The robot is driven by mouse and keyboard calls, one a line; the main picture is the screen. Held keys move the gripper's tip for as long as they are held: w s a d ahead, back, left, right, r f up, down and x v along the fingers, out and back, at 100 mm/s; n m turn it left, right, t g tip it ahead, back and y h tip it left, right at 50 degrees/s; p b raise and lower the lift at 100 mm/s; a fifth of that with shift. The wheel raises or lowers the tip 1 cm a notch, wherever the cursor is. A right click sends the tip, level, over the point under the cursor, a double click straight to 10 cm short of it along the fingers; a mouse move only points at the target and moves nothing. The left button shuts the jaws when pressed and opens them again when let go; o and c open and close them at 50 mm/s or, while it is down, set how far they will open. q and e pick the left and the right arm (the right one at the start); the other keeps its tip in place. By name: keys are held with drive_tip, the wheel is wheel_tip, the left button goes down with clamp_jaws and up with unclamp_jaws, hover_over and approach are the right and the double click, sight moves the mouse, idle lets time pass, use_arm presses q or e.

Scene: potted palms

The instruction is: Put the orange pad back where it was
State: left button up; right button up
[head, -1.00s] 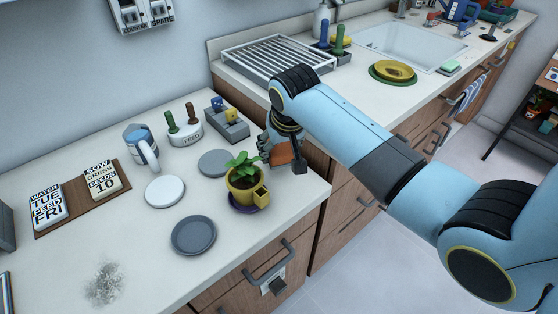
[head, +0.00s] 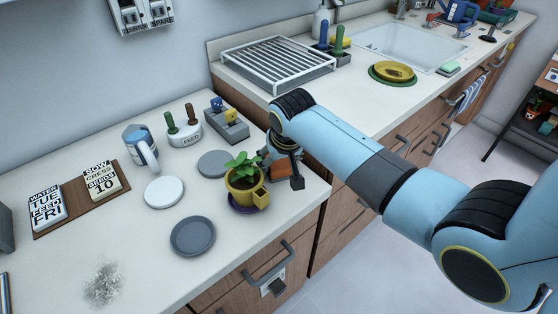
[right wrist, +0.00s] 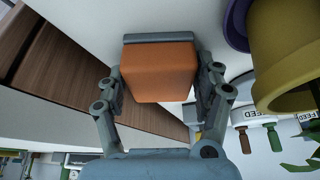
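The orange pad (right wrist: 158,70) is a block with a grey strip along its far edge. It sits between the two fingers of my right gripper (right wrist: 160,88), which press against its sides. In the head view the pad (head: 281,168) shows only partly, beside the potted plant and behind my right gripper (head: 284,172), near the counter's front corner. I cannot tell whether it touches the counter. My left gripper is not in view.
A yellow pot (head: 243,192) with a green plant stands on a purple saucer (head: 240,208), close to the left of my right gripper. Grey discs (head: 193,236) and a white disc (head: 164,192) lie on the counter. A wire rack (head: 276,62) stands behind my arm.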

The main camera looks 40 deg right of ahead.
drive_tip(key=shift+r, duration=0.1)
drive_tip(key=p+v, duration=0.1)
drive_tip(key=v, duration=1.1)
drive_tip(key=shift+p, duration=0.35)
